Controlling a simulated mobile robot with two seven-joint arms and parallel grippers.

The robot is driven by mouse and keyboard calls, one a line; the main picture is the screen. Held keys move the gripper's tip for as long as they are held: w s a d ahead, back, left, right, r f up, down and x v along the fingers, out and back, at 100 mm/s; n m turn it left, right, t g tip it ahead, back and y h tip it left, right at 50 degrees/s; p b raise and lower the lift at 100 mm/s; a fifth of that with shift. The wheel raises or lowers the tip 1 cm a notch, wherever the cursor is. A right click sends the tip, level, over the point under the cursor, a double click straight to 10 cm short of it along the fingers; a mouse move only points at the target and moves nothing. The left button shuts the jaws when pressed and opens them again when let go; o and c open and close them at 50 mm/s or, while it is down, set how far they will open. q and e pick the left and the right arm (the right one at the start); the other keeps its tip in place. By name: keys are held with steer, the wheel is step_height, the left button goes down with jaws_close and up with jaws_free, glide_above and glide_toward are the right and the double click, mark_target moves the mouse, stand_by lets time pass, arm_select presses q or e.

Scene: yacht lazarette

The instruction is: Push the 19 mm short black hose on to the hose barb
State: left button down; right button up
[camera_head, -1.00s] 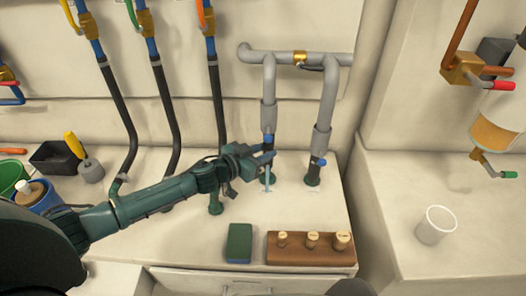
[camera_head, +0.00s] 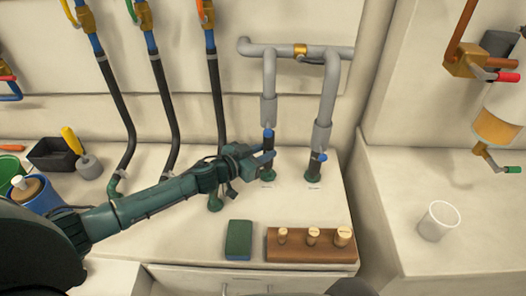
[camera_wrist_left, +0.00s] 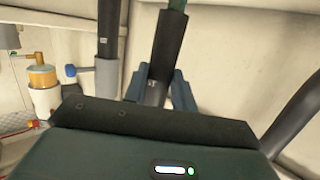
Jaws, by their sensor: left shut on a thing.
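My right gripper is out of view.
Several long black hoses (camera_head: 217,110) hang left of the short ones. In front lie a green block (camera_head: 239,240) and a wooden rack (camera_head: 310,256) with plugs. A white cup (camera_head: 438,221) stands right. A black bin (camera_head: 52,154) and a blue bucket (camera_head: 40,198) stand left.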

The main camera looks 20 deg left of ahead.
arm_select(q)
steer(key=shift+f+b, duration=0.85)
steer(key=shift+f, duration=0.5)
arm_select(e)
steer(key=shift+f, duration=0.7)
arm_select(q)
steer(key=c, duration=1.1)
jaws_free()
steer(key=shift+r, duration=0.15)
steer(key=shift+o, duration=0.2)
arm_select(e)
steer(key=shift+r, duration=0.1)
arm_select(q)
steer(key=shift+s+a, duration=0.3)
steer(key=shift+s, duration=0.25)
steer(key=v, duration=1.2)
steer(key=shift+r, duration=0.25)
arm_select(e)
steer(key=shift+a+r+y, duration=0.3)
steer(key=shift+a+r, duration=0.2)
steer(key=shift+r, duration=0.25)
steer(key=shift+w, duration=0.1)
